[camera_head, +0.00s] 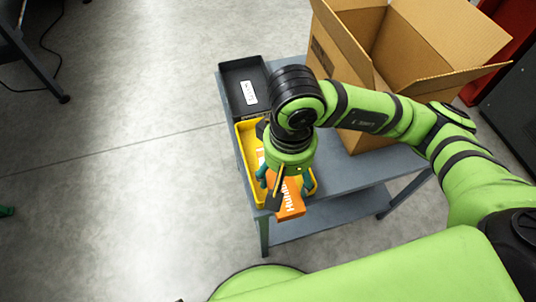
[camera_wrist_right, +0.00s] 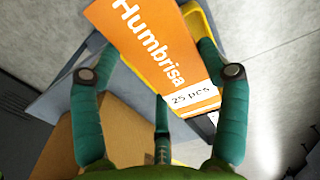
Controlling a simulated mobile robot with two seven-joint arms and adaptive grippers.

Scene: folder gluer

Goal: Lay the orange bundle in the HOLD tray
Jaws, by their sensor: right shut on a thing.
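The orange bundle (camera_head: 291,203), printed "Humbrisa" and "25 pcs", is in my right gripper (camera_head: 284,188). In the right wrist view, the bundle (camera_wrist_right: 150,50) lies between the green fingers of the gripper (camera_wrist_right: 160,75), which is shut on it. The bundle is tilted and hangs over the front end of a yellow tray (camera_head: 243,152). The arm and bundle hide much of that tray. A black tray (camera_head: 229,90) with a white label stands behind it. I cannot read either tray's label. A small green tip at the left edge may be my left gripper (camera_head: 6,211).
The trays stand along the left side of a grey table (camera_head: 345,177). A large open cardboard box (camera_head: 368,139) stands at the back right of the table, close to my right arm. A lower shelf (camera_head: 335,218) shows beneath. The floor to the left is mostly clear.

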